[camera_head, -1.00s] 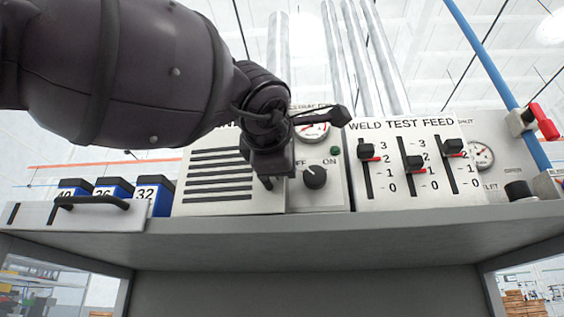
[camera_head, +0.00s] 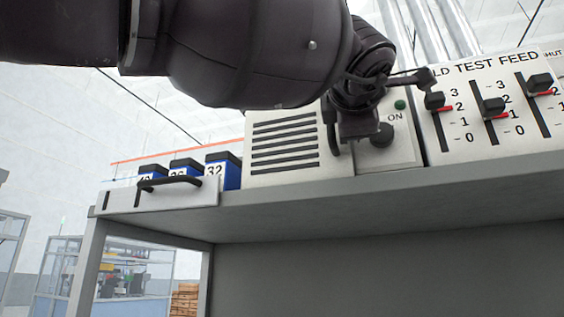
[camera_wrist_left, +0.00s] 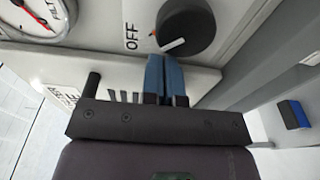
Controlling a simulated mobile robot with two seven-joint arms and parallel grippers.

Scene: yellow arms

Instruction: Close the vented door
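The vented door (camera_head: 284,142) is a pale panel with dark horizontal slots, left of the knob panel. It looks about in line with that panel; I cannot tell how wide any gap is. Its dark handle (camera_head: 331,130) shows beside my left gripper (camera_head: 358,138), which is in front of the door's right edge and partly hides it. In the left wrist view, the blue fingertips (camera_wrist_left: 166,76) are together with nothing visible between them, close to the door's edge (camera_wrist_left: 200,78). I cannot tell whether they touch it. My right gripper is not in view.
The OFF/ON knob (camera_head: 381,135) is close right of the gripper, also in the left wrist view (camera_wrist_left: 186,28). Sliders (camera_head: 494,108) stand further right. A drawer (camera_head: 170,198) with blue numbered boxes (camera_head: 222,172) sticks out at left. The grey shelf (camera_head: 330,205) runs below.

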